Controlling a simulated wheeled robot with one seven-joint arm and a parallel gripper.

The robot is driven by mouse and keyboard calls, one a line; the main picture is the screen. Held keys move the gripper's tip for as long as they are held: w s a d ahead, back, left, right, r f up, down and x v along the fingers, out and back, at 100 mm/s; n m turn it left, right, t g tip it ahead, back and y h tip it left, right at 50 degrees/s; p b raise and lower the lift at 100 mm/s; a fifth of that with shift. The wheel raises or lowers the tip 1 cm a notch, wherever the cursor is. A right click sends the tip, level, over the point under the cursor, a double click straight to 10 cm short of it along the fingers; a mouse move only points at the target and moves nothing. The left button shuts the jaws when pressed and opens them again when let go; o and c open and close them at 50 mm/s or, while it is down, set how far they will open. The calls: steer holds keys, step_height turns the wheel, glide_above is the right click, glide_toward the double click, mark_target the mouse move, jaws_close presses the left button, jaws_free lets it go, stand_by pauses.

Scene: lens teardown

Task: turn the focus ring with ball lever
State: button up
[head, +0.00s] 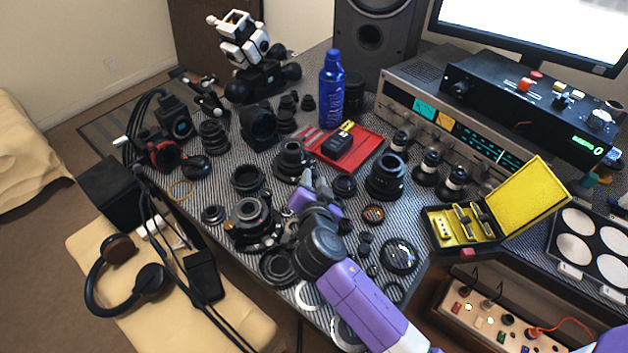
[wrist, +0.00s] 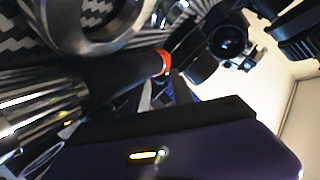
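My purple gripper (head: 303,200) is low over the middle of the striped table, in front of my dark wrist joint. A black lens body with a metal ring (head: 249,210) stands to its left. Another black lens part (head: 292,160) stands just behind it. I cannot tell which part is the focus ring, and no ball lever is clear at this size. The wrist view shows a broad purple and black part of my gripper, a dark rod with an orange band (wrist: 166,62), and a grey metal ring (wrist: 85,30) close by.
A blue bottle (head: 332,90) and a red tray (head: 345,148) stand behind. A larger black lens (head: 386,176) is to the right, near an open yellow case (head: 468,222). Loose rings and lens parts crowd the table (head: 222,238), leaving little free room.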

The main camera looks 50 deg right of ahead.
steer(key=shift+b+v, duration=0.35)
steer(key=shift+v, duration=3.55)
steer(key=shift+c, duration=0.2)
